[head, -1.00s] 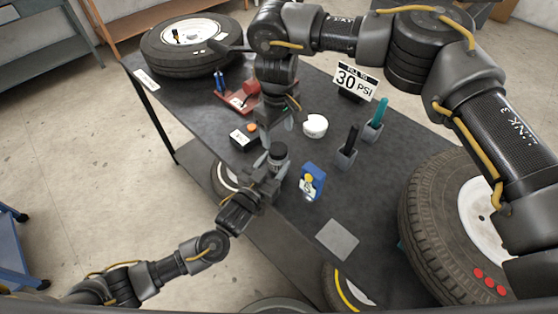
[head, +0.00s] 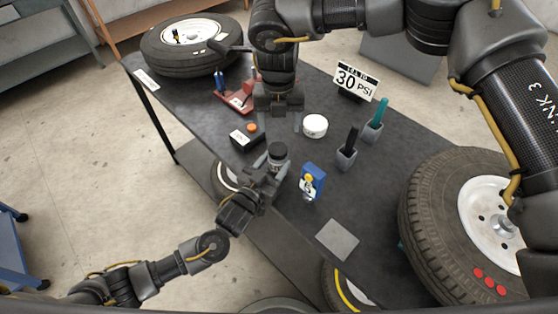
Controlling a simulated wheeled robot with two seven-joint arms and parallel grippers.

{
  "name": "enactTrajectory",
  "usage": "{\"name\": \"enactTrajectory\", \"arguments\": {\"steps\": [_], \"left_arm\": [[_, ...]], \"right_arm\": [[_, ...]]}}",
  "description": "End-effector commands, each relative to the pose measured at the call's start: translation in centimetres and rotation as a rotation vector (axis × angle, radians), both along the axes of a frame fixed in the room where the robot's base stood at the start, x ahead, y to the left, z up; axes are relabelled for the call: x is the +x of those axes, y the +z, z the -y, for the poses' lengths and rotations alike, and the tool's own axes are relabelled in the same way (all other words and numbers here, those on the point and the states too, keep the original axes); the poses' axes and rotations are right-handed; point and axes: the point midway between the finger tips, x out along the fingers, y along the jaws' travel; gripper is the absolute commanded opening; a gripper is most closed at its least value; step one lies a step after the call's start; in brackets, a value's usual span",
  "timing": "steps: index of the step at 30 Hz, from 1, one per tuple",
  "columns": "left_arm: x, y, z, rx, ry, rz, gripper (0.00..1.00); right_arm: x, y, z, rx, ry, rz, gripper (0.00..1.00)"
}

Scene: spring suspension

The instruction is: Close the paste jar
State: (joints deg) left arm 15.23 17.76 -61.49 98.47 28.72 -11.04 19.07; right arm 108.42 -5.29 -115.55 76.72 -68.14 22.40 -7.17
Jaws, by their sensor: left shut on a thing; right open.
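My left gripper (head: 265,170) is shut on a small dark jar (head: 278,160) and holds it upright near the front-left edge of the table. The jar has a grey band and a dark round top; I cannot tell whether that top is a lid or the open mouth. My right gripper (head: 282,126) is open and points down above the table, just behind the jar in the picture and apart from it. Nothing shows between its fingers. A white round piece (head: 315,126) lies on the table to the right of it; I cannot tell whether it is a lid.
A black box (head: 244,138) with an orange cap (head: 252,127) stands left of the jar. A red tool (head: 238,101) is behind. Tyres flank the grey table (head: 400,170).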

Motion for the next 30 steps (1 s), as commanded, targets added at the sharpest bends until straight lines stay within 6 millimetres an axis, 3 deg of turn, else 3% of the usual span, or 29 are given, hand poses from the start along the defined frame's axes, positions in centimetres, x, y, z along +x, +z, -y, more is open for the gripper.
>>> {"name": "enactTrajectory", "arguments": {"steps": [3, 9, 23, 30], "left_arm": [[-0.2, -0.7, 0.0, 0.010, -0.001, -0.011, 0.00], [-0.2, -0.7, 0.0, 0.010, -0.001, -0.011, 0.00], [-0.2, -0.7, 0.0, 0.009, -0.001, -0.012, 0.00], [-0.2, -0.6, 0.0, 0.009, -0.001, -0.011, 0.00]], "right_arm": [[-0.3, -0.1, -0.3, 0.008, 0.195, -0.017, 0.65], [-0.5, -0.1, -0.4, 0.010, 0.372, -0.029, 0.65], [-0.5, -0.3, -0.4, 0.009, 0.402, -0.028, 0.65], [-0.6, -3.0, -0.4, 0.008, 0.402, -0.030, 0.65]]}}
